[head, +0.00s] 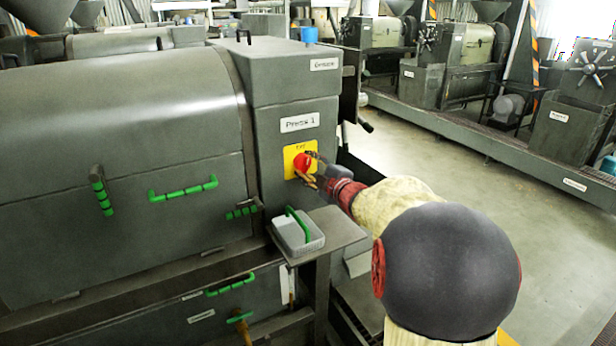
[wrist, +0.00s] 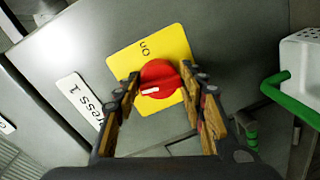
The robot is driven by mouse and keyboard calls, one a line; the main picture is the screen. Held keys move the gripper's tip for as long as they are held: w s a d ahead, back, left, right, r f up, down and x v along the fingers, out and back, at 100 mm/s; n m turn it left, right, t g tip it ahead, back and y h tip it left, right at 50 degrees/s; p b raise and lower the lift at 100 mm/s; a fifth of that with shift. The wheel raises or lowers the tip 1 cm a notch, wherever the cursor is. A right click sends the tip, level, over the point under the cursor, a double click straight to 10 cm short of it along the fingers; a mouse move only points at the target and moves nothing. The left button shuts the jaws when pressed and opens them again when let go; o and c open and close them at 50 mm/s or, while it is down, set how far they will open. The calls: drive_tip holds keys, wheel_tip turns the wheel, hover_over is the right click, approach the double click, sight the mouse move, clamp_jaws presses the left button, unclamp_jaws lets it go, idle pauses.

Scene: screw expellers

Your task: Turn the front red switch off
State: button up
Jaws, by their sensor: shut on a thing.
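The red switch (head: 302,161) is a round knob on a yellow plate on the front of the grey machine marked "Press 1". It also shows in the wrist view (wrist: 160,76), with a white pointer mark toward the left of the picture. My gripper (head: 308,173) is at the switch. In the wrist view my gripper (wrist: 160,74) has one finger on each side of the knob, shut on it.
A grey box with a green handle (head: 298,232) sits on a shelf (head: 345,228) below the switch. Green handles (head: 183,189) stick out of the machine's front at left. Open floor (head: 440,150) lies to the right.

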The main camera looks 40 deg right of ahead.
drive_tip(key=shift+r+n+b, duration=0.15)
drive_tip(key=shift+n+b, duration=0.65)
drive_tip(key=shift+r, duration=0.1)
drive_tip(key=shift+r+n+b, duration=0.15)
drive_tip(key=shift+n+b, duration=0.15)
drive_tip(key=o, duration=1.1)
drive_tip(key=shift+f, duration=0.2)
drive_tip(key=f+v, duration=0.1)
drive_tip(key=v, duration=1.1)
drive_tip(key=shift+r, duration=0.4)
